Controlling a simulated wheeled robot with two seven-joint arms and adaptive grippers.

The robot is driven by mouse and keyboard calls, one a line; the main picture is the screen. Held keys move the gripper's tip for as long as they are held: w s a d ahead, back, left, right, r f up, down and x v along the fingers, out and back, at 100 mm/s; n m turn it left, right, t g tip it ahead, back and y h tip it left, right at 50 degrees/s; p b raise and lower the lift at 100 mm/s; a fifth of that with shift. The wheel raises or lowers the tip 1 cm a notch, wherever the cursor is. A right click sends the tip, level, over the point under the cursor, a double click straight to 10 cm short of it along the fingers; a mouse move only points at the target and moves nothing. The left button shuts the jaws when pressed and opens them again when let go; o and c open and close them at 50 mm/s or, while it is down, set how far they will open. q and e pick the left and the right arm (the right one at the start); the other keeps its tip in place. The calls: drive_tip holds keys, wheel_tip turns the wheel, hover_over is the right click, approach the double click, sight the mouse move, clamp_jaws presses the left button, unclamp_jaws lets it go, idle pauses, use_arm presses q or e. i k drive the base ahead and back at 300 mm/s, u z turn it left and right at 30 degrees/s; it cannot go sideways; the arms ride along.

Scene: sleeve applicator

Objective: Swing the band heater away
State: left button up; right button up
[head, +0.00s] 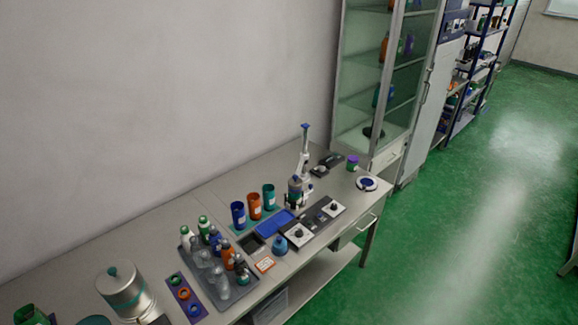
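A white upright device with a blue top (304,150) stands toward the right part of the bench, seen from above and afar. A grey and dark cylindrical part (295,188) is at its lower front. I cannot tell for sure which part is the band heater, or how it is turned, at this size. In front of the device is a dark panel with white square plates and black knobs (318,220). Neither of my grippers shows in the head view.
Blue, orange and teal cups (254,206) stand left of the device, near a blue tray (275,223). A grey tray of bottles (217,270) and a metal canister (124,290) are further left. A glass cabinet (365,121) stands behind. The green floor at right is clear.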

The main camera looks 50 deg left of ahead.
sight(295, 183)
drive_tip(key=u, duration=0.75)
drive_tip(key=i, duration=1.1)
drive_tip(key=u, duration=1.05)
